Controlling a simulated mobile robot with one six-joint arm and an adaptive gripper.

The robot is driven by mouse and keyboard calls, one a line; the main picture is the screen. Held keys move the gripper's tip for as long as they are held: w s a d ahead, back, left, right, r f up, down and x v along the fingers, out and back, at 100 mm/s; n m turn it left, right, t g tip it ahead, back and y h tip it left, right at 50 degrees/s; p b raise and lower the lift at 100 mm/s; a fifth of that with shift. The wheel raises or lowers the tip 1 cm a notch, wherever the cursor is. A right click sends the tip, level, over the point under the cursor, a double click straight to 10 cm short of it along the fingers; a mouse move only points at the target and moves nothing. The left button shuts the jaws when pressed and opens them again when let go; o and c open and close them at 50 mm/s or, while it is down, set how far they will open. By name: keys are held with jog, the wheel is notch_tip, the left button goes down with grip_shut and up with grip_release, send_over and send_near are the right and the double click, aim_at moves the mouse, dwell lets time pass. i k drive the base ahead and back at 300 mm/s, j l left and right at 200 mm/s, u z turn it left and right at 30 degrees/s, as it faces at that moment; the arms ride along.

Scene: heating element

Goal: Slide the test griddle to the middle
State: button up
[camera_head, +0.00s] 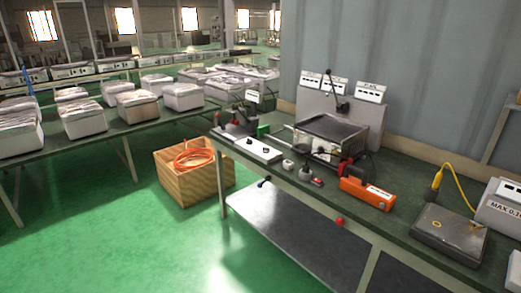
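What looks like the test griddle (331,128), a metal box with a flat dark top, sits on the long green workbench (405,229) in front of a grey upright panel (362,114). Black and red parts and a dark cable are close to its front right corner and partly hide it. I cannot tell whether they are attached to it. My gripper is not in view.
An orange device (366,193), a white box (250,149) and small knobs lie along the bench's front. A dark flat plate unit (448,234) with a yellow cable is at the right. A wooden crate (193,172) stands on the green floor. Open floor lies front left.

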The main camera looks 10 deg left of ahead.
aim_at(350, 138)
jog(key=i+j+u, duration=0.1)
jog(key=i+u, duration=0.3)
jog(key=i, duration=2.05)
